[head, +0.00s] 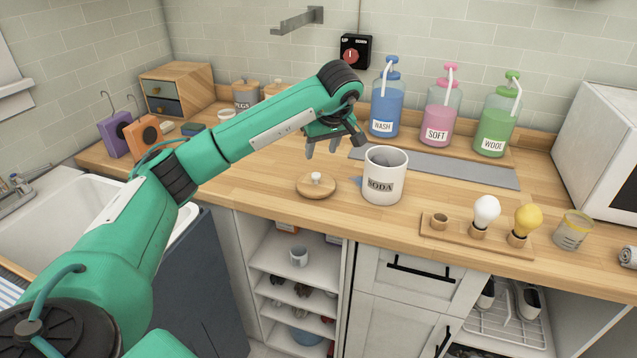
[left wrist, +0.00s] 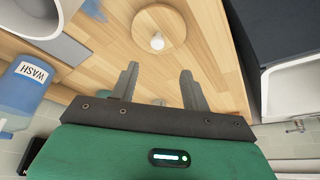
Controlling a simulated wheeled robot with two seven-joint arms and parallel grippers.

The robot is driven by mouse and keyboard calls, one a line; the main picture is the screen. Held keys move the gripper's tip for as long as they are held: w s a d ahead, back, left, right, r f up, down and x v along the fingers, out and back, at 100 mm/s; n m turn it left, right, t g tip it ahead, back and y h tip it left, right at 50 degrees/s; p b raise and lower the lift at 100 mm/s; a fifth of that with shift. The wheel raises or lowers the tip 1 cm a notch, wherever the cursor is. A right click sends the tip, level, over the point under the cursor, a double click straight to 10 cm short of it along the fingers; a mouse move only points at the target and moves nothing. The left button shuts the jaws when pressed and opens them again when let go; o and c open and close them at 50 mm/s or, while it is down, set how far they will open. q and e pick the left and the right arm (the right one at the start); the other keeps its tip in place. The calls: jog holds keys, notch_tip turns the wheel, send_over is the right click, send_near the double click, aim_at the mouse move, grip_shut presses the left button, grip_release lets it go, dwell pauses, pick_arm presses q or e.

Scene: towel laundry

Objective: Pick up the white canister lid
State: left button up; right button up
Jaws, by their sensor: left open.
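The canister lid (head: 316,187) is a round wooden disc with a white knob, lying flat on the counter just left of the white SODA canister (head: 384,182). The canister is upright and its top is open. My left gripper (head: 321,148) is open and empty, above and behind the lid, with its fingers pointing down. In the left wrist view the lid (left wrist: 159,30) lies beyond the open fingertips (left wrist: 158,72), apart from them. The canister's pale rim (left wrist: 40,12) shows at the upper left there. My right gripper is not in view.
Blue WASH (head: 385,103), pink SOFT (head: 441,115) and green WOOL (head: 497,122) dispensers stand at the back. A wooden tray (head: 458,236) holding bulbs is at the front right. A sink (head: 40,160) is at the left. The counter in front of the lid is bare.

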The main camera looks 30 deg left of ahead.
pick_arm(q)
send_over(316, 174)
jog(key=s+d, duration=0.2)
notch_tip(316, 174, down, 4)
jog(key=shift+w+f, duration=0.15)
jog(key=shift+f, duration=0.05)
jog(key=shift+p+x, duration=0.65)
jog(key=shift+x, duration=0.65)
jog(key=shift+d+x, duration=0.25)
jog(key=shift+x, duration=1)
jog(key=shift+w+a+f, duration=0.15)
jog(key=shift+f, duration=0.25)
grip_shut()
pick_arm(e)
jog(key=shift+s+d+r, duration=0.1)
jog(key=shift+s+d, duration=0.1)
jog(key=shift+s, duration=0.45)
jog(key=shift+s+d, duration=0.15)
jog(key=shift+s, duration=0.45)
